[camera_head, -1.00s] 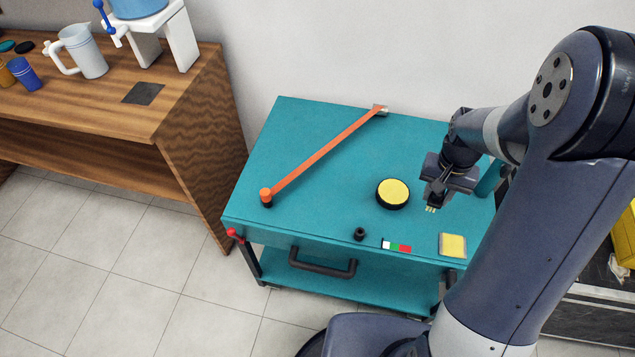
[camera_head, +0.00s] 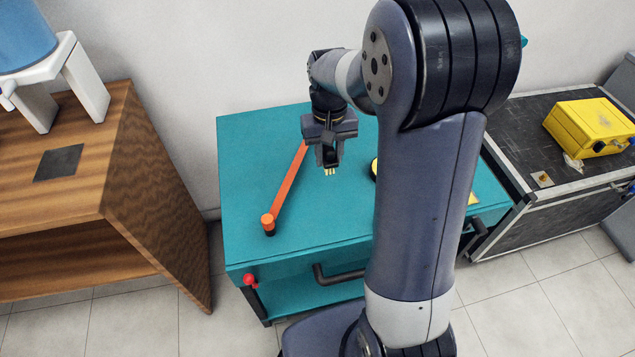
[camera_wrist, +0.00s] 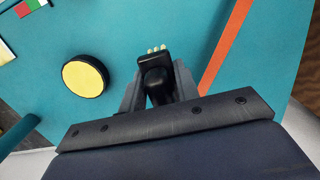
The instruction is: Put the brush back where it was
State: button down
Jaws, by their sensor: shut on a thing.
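My gripper (camera_head: 329,157) is shut on a small dark brush (camera_wrist: 155,78) and holds it over the teal trolley top (camera_head: 250,155). The brush's pale bristle tips point down in the head view and away from the fingers in the wrist view. An orange bar (camera_head: 288,188) lies to the left of my gripper, its far end hidden behind my gripper. A black round pad with a yellow top (camera_wrist: 85,76) is to the other side, mostly hidden by my arm in the head view. I cannot tell whether the bristles touch the surface.
A wooden bench (camera_head: 125,125) stands left of the trolley, bearing a white stand (camera_head: 85,80). A black case (camera_head: 515,120) with a yellow box (camera_head: 590,127) is at the right. A coloured striped card (camera_wrist: 28,7) shows in the wrist view.

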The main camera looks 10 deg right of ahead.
notch_tip(320, 180, down, 8)
jog(key=shift+f+b, duration=0.1)
jog(key=shift+b, duration=0.3)
jog(key=shift+f, duration=0.1)
jog(key=c, duration=1.1)
grip_release()
jog(key=shift+o, duration=0.2)
jog(key=r, duration=0.4)
jog(key=r+p, duration=0.1)
jog(key=r, duration=0.3)
jog(key=w+r, duration=0.1)
jog(key=r, duration=0.3)
jog(key=shift+r, duration=0.15)
